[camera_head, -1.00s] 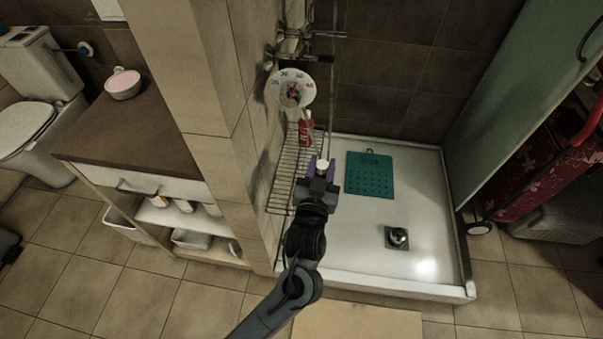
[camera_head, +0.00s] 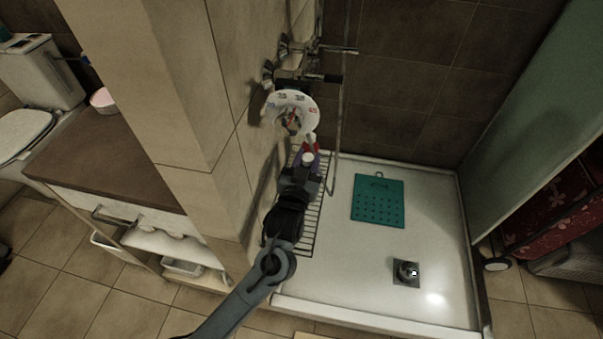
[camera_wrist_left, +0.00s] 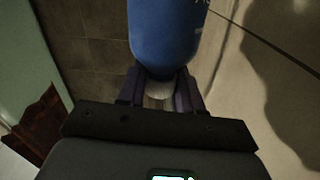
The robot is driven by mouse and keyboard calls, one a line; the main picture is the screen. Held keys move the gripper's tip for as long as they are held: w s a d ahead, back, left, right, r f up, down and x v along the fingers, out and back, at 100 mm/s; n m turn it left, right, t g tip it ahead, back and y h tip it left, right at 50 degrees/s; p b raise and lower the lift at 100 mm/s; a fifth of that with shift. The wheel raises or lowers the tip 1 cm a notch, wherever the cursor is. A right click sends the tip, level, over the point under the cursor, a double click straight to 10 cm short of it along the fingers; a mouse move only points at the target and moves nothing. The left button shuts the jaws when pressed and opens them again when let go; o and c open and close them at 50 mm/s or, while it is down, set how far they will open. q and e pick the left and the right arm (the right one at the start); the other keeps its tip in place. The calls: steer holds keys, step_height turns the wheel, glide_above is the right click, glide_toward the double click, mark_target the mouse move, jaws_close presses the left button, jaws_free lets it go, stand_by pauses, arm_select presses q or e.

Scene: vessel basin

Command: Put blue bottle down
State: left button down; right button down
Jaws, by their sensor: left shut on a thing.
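The blue bottle (camera_wrist_left: 167,35) fills the top of the left wrist view. Its pale cap end (camera_wrist_left: 160,88) is between the fingers of my left gripper (camera_wrist_left: 160,92), which is shut on it. In the head view my left gripper (camera_head: 309,165) is over the wire rack (camera_head: 311,228) on the tiled wall, with a white cap (camera_head: 308,158) showing between its fingers. The blue body is mostly hidden in the head view. My right gripper is not in view.
A round dial (camera_head: 291,113) hangs on the wall just beyond the gripper, close to a red bottle partly hidden behind it. A shower tray (camera_head: 345,290) with a green mat (camera_head: 378,201) and a drain (camera_head: 407,272) lies to the right. The tiled wall is close on the left.

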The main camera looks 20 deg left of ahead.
arm_select(q)
steer(key=shift+w+a+f, duration=0.3)
steer(key=shift+a, duration=0.2)
steer(key=shift+w+a+f, duration=0.25)
steer(key=shift+a+f, duration=0.05)
steer(key=shift+a, duration=0.15)
steer(key=shift+f+b, duration=1.25)
steer(key=shift+f, duration=0.9)
steer(key=c, duration=0.7)
jaws_free()
steer(key=shift+c, duration=0.2)
